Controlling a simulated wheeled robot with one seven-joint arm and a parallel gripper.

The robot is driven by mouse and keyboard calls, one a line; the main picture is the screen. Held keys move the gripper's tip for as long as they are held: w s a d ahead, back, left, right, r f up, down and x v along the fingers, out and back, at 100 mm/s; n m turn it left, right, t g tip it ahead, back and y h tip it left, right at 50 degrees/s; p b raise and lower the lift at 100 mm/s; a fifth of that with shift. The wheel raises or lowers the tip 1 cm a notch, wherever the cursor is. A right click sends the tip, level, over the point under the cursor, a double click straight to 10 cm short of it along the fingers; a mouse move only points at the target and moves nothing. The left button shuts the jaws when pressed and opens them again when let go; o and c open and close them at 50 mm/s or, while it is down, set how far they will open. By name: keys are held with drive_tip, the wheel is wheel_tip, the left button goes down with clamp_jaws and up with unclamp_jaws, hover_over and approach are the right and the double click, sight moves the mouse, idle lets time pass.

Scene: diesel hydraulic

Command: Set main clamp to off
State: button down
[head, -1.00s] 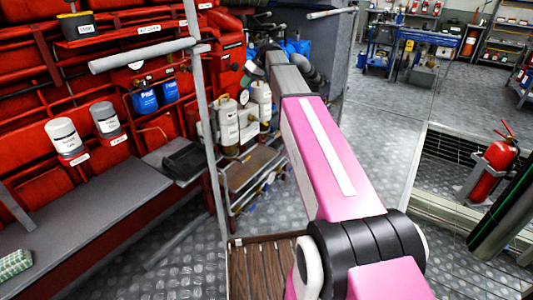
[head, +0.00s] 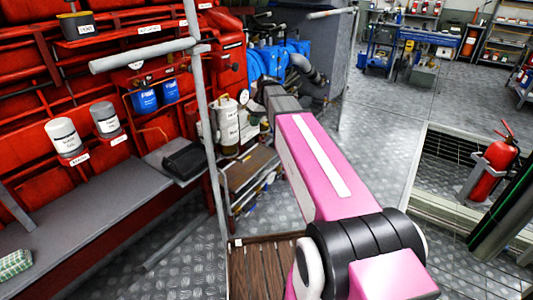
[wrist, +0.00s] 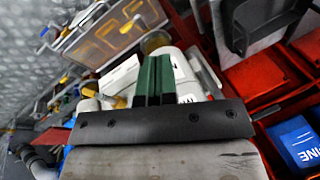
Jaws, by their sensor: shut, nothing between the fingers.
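I cannot make out a part that is clearly the main clamp in either view. My gripper (wrist: 153,82) shows in the wrist view as two green fingers pressed together, with nothing between them. Its fingers point at a cluster of white containers (wrist: 182,68) and a clear-walled box (wrist: 108,32); I cannot tell whether they touch anything. In the head view my pink arm reaches toward the equipment beside the red rack, and the gripper itself is not clearly visible there. A white canister (head: 228,122) stands just left of the arm's far end.
A red rack (head: 110,95) with a grey bench (head: 75,210) fills the left. A grey upright pole (head: 205,130) stands between the rack and my arm. Blue machinery (head: 270,62) lies beyond. A red fire extinguisher (head: 492,170) is at the right. Open metal floor (head: 385,120) lies right of the arm.

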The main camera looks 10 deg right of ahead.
drive_tip(key=s+d+f+m+h, duration=0.2)
drive_tip(key=s+d+f, duration=0.2)
drive_tip(key=s+f, duration=0.5)
drive_tip(key=s+d+f+m+h, duration=0.1)
drive_tip(key=s+d+f+m, duration=0.2)
drive_tip(key=s+f, duration=0.6)
drive_tip(key=s+d, duration=0.1)
drive_tip(key=s, duration=0.2)
drive_tip(key=shift+d+f+m+h, duration=0.15)
drive_tip(key=shift+d+m+h, duration=0.15)
drive_tip(key=shift+d+h, duration=0.1)
